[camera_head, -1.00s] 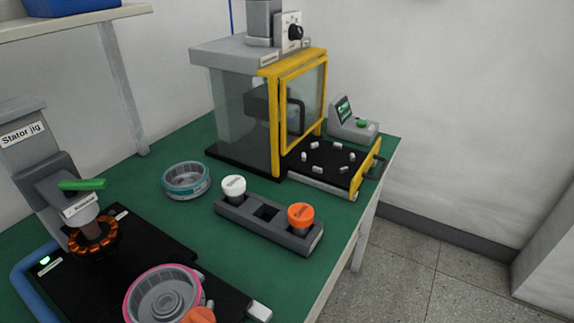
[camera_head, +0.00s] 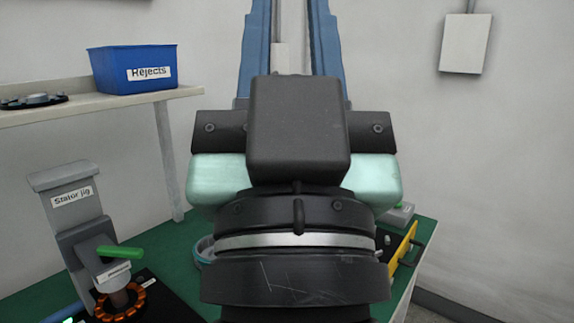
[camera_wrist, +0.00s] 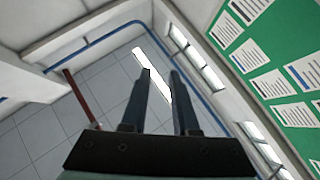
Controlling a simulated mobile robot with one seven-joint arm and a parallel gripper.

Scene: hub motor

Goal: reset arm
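My gripper (camera_head: 290,30) is raised upright close in front of the head camera, its two blue-grey fingers pointing up. The fingertips are cut off at the top edge of that view. In the wrist view my gripper (camera_wrist: 160,71) shows both fingers apart, with nothing between them. My dark wrist and the pale green gripper body fill the middle of the head view and hide most of the bench behind.
The stator jig (camera_head: 75,210) with its green handle stands at left on the green bench (camera_head: 185,245). A blue Rejects bin (camera_head: 130,70) sits on the shelf (camera_head: 90,113). The yellow tray front (camera_head: 404,248) shows at right. A green notice board (camera_wrist: 275,45) is in the wrist view.

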